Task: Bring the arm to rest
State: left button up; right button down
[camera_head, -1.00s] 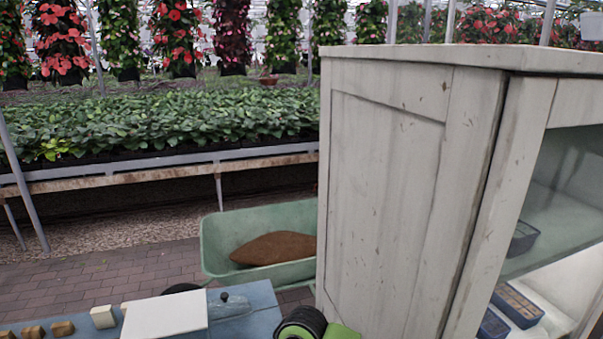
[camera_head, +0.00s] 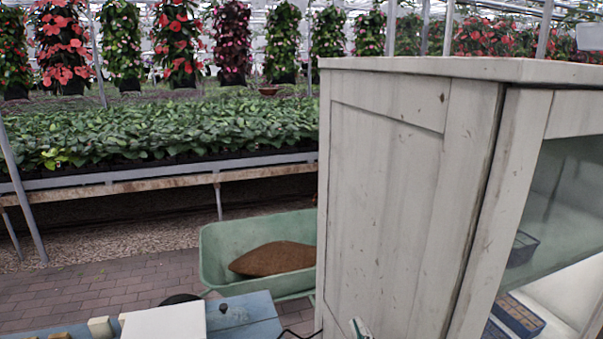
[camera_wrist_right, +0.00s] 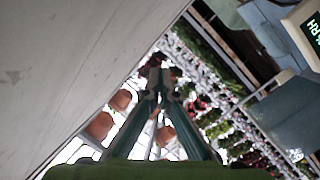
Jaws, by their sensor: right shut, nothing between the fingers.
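My right gripper (camera_head: 360,328) shows only as a small green and white piece at the bottom edge of the head view, in front of the cabinet side. In the right wrist view the right gripper (camera_wrist_right: 158,88) has its two fingers running together to their tips, shut and empty. The rest of the right arm is out of the head view. My left gripper is in neither view.
A worn white cabinet (camera_head: 385,190) with a glass front stands close on the right; its side wall (camera_wrist_right: 70,60) fills the wrist view's left. A blue table (camera_head: 245,318) lies at the bottom. A green wheelbarrow (camera_head: 225,250) holds a brown heap. Paving is free at left.

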jog(key=s+d+f+m+g+h, duration=0.1)
jog(key=s+d+f+m+g, duration=0.15)
jog(key=s+d+f, duration=0.35)
jog(key=s+d+f+m+g+h, duration=0.15)
jog(key=s+f+g, duration=0.25)
jog(key=f, duration=0.4)
jog(key=s+d+f+m+g+y, duration=0.1)
jog(key=s+f+g, duration=0.35)
jog(key=s, duration=0.35)
jog(key=s+d+f+m+g, duration=0.1)
jog(key=s+f+m+g, duration=0.15)
jog(key=s+f, duration=0.45)
jog(key=s+f+n+g+b, duration=0.1)
jog(key=s+f+g+b, duration=0.15)
jog(key=f, duration=2.15)
pick_arm(q)
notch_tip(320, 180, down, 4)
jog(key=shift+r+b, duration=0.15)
jog(key=shift+b, duration=0.4)
pick_arm(e)
jog(key=s+d+f, duration=0.2)
jog(key=s+f, duration=1.6)
jog(key=f, duration=0.1)
jog(key=shift+s+d, duration=0.15)
jog(key=shift+d, duration=0.25)
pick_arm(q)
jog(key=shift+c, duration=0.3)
